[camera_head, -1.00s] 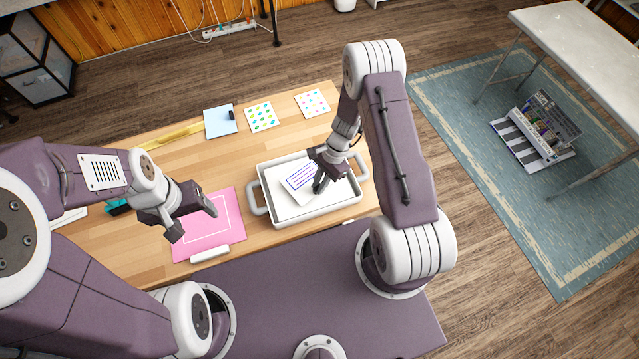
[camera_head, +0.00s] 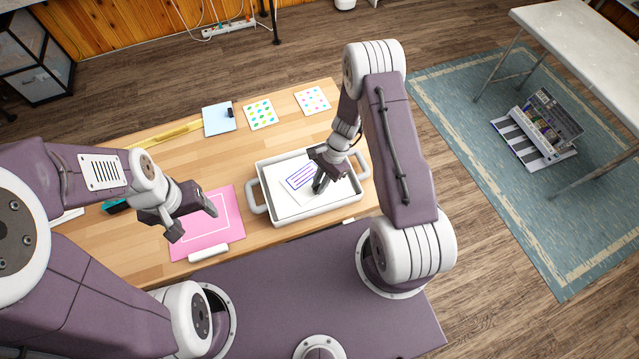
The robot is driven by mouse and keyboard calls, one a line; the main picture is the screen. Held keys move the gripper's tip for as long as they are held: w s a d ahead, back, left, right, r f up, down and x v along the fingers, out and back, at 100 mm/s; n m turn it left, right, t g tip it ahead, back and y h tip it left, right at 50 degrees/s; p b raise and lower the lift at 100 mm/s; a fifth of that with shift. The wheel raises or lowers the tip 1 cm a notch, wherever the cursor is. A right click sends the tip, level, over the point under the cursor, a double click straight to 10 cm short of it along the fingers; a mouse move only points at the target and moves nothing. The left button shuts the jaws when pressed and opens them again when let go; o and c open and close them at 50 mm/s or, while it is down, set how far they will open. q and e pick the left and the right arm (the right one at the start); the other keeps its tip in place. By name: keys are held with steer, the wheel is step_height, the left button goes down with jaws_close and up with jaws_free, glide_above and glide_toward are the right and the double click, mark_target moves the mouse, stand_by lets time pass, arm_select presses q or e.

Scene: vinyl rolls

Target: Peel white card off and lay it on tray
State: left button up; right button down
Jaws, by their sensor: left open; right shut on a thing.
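A white card with purple stripes (camera_head: 300,178) is inside the white tray (camera_head: 311,216), at my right gripper (camera_head: 318,186). That gripper is low over the tray and shut on the card's near right side; its fingers hide part of that edge. A plain white area shows under and around the card, and I cannot tell whether it is a second sheet. My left gripper (camera_head: 194,226) is open and empty above the pink mat (camera_head: 215,215), which has a white outline and a white roll (camera_head: 209,252) along its near edge.
A light blue pad (camera_head: 217,121), a sheet with coloured dots (camera_head: 260,114) and a pink-dotted sheet (camera_head: 313,101) lie along the table's far side. A yellow strip (camera_head: 175,136) lies at the far left. Bare wood separates them from the tray.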

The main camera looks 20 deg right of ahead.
steer(key=shift+c, duration=0.7)
jaws_free()
steer(key=p+v, duration=0.7)
steer(key=v, duration=0.2)
stand_by(0.9)
stand_by(0.4)
